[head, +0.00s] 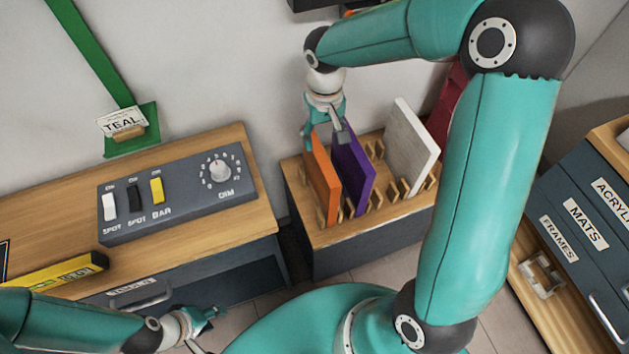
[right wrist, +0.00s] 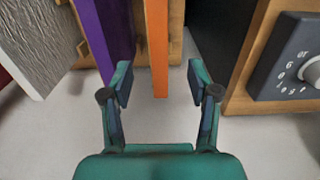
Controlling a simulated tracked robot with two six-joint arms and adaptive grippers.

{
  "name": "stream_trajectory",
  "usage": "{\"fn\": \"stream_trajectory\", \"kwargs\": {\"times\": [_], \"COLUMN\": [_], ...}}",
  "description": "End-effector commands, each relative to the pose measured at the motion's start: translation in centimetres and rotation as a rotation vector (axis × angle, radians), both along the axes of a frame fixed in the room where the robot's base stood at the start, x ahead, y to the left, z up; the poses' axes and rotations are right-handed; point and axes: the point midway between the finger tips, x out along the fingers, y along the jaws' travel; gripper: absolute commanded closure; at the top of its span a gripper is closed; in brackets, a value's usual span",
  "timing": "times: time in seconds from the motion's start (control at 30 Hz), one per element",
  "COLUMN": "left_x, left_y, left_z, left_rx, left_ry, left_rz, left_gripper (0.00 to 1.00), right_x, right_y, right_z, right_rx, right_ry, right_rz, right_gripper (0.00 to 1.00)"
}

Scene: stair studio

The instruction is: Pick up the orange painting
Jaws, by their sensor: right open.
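The orange painting (head: 322,180) stands upright in a wooden slotted rack (head: 375,222), at its left end in the head view. In the right wrist view the orange painting (right wrist: 158,50) shows as a narrow edge between the open fingers. My right gripper (head: 326,128) is at the painting's upper edge in the head view; its open fingers (right wrist: 160,85) sit on either side of the painting's line, and I cannot tell whether they touch it. My left gripper (head: 205,318) is low at the bottom left, away from the rack; its jaw state is unclear.
A purple painting (head: 353,170) stands close beside the orange one. A white painting (head: 411,145) and a red one (head: 446,105) stand further right. A desk with a switch panel (head: 180,195) is left of the rack. Labelled drawers (head: 585,220) stand at the right.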

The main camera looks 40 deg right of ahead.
Motion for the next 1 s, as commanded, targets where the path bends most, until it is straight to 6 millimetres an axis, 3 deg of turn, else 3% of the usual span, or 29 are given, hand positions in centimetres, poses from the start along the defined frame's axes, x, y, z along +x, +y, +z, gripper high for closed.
{"fn": "stream_trajectory", "kwargs": {"times": [0.2, 0.53, 0.8, 1.0], "left_x": [0.0, 0.0, 0.0, 0.0], "left_y": [0.0, 0.0, 0.0, 0.0], "left_z": [0.1, 0.4, 1.0, 1.1], "left_rx": [0.0, 0.0, 0.0, 0.0], "left_ry": [0.0, 0.0, 0.0, 0.0], "left_rz": [0.0, 0.0, 0.0, 0.0], "left_gripper": [0.6, 0.6, 0.6, 0.6], "right_x": [-0.1, -0.1, 0.0, 0.1], "right_y": [0.0, 0.0, -0.2, -0.2], "right_z": [-4.3, -6.6, -10.3, -11.0], "right_rx": [0.0, 0.001, 0.001, 0.001], "right_ry": [0.005, 0.004, 0.003, 0.0], "right_rz": [0.0, 0.0, 0.001, 0.001], "right_gripper": [0.4, 0.4, 0.4, 0.4]}}
